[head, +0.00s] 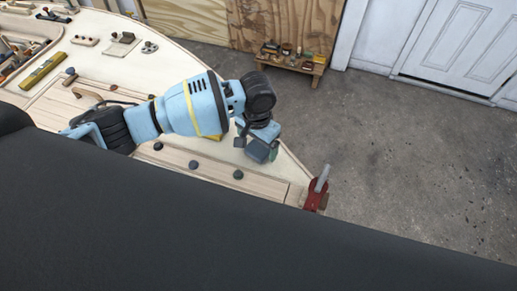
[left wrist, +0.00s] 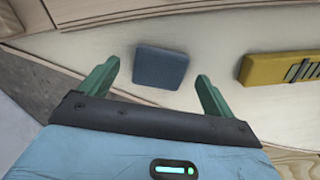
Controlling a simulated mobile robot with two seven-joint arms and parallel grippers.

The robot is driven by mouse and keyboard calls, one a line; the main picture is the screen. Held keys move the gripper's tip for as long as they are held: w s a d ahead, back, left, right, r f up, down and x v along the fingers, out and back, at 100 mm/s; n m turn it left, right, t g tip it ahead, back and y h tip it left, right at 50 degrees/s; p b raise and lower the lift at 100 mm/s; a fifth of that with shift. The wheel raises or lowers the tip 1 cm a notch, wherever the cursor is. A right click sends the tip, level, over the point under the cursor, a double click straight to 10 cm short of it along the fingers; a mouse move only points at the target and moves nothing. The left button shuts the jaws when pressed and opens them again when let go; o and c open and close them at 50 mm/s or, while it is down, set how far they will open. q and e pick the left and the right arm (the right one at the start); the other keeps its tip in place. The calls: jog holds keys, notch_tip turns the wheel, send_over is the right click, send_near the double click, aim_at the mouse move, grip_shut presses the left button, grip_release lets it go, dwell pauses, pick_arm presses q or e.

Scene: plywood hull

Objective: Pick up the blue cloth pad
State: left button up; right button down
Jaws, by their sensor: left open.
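The blue cloth pad (left wrist: 161,67) is a small, dark grey-blue square lying on the pale plywood deck in the left wrist view. My left gripper (left wrist: 157,72) is open, with its two green fingers apart. In that view the pad shows in the gap between the fingertips, slightly beyond them, with nothing gripped. In the head view my left gripper (head: 268,153) hangs over the deck near its right edge. I cannot clearly tell the pad from the gripper there. My right gripper is not in view.
A yellow block with dark slots (left wrist: 283,69) lies right of the pad. A red clamp (head: 316,194) grips the deck edge. Dark round knobs (head: 193,165) sit along a plank. A yellow level (head: 42,70) and tools lie at left. A low bench (head: 291,62) stands on open floor.

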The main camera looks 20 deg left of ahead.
aim_at(258, 149)
pick_arm(q)
jog(key=shift+f, duration=0.95)
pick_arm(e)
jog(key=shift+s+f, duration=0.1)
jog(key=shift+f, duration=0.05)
pick_arm(q)
jog(key=c, duration=1.1)
jog(key=shift+o, duration=0.2)
jog(key=shift+r, duration=0.1)
notch_tip(258, 149, up, 9)
jog(key=shift+f+p, duration=0.2)
jog(key=shift+p, duration=0.25)
jog(key=shift+r, duration=0.65)
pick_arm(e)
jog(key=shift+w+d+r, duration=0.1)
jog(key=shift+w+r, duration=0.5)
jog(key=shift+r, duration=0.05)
